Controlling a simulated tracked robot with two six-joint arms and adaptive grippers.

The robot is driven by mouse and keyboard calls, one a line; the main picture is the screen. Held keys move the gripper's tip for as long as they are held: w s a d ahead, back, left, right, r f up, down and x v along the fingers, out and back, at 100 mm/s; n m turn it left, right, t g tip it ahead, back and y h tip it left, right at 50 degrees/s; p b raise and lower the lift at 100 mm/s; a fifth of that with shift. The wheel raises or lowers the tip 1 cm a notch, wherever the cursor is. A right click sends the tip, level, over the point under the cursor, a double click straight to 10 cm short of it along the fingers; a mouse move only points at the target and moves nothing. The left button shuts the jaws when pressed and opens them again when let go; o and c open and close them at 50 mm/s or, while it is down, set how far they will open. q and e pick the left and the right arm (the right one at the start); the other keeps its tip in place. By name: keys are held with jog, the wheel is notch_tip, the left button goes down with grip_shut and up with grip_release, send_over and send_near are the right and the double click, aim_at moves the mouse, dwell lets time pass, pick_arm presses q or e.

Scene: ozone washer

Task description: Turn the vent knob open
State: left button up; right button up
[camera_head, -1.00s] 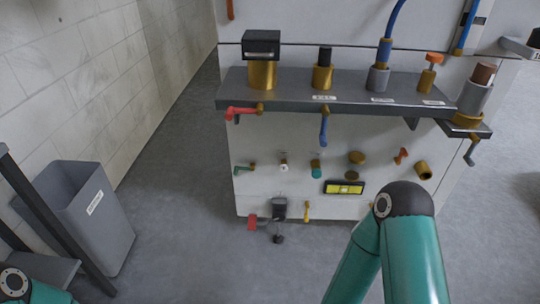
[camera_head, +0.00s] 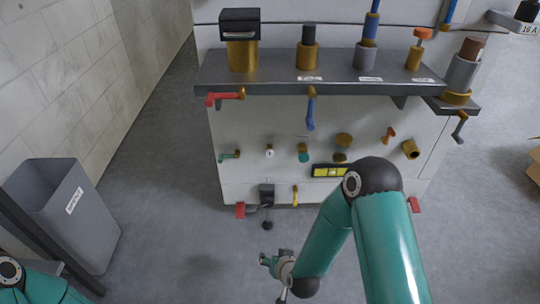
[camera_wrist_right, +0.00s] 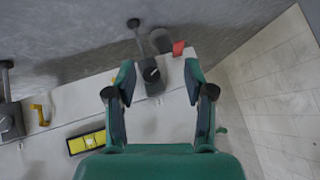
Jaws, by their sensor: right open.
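The washer's white panel carries several knobs and levers: a teal lever (camera_head: 230,155), a white knob (camera_head: 269,151), a teal knob (camera_head: 303,152), a brass knob (camera_head: 343,140) and an orange knob (camera_head: 389,134). I cannot tell which is the vent knob. Below them are a yellow handle (camera_head: 295,195) and a black box (camera_head: 266,192) with a black ball lever. My right gripper (camera_head: 272,278) is low in front of the panel, open and empty. In the right wrist view its fingers (camera_wrist_right: 160,82) frame the black box (camera_wrist_right: 151,76), apart from it. My left gripper is out of view.
A grey shelf (camera_head: 330,75) with fittings and hanging levers juts out above the panel. A yellow level (camera_head: 331,171) sits low on the panel, partly behind my right arm. A grey bin (camera_head: 80,215) stands at left. Floor between bin and washer is clear.

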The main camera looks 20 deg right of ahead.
jog(key=w+d+r+m+t+h, duration=0.1)
jog(key=w+d+r+t+h, duration=0.15)
jog(key=w+r+t, duration=0.45)
jog(key=m+t+h+b, duration=0.1)
jog(key=m+t+h, duration=0.1)
jog(key=h, duration=0.2)
send_near(270, 155)
jog(key=b+x, duration=0.4)
jog(key=x, duration=0.6)
jog(key=shift+f+b, duration=0.1)
jog(key=shift+b, duration=0.25)
jog(key=shift+w+d, duration=0.1)
jog(key=shift+w, duration=0.35)
grip_shut()
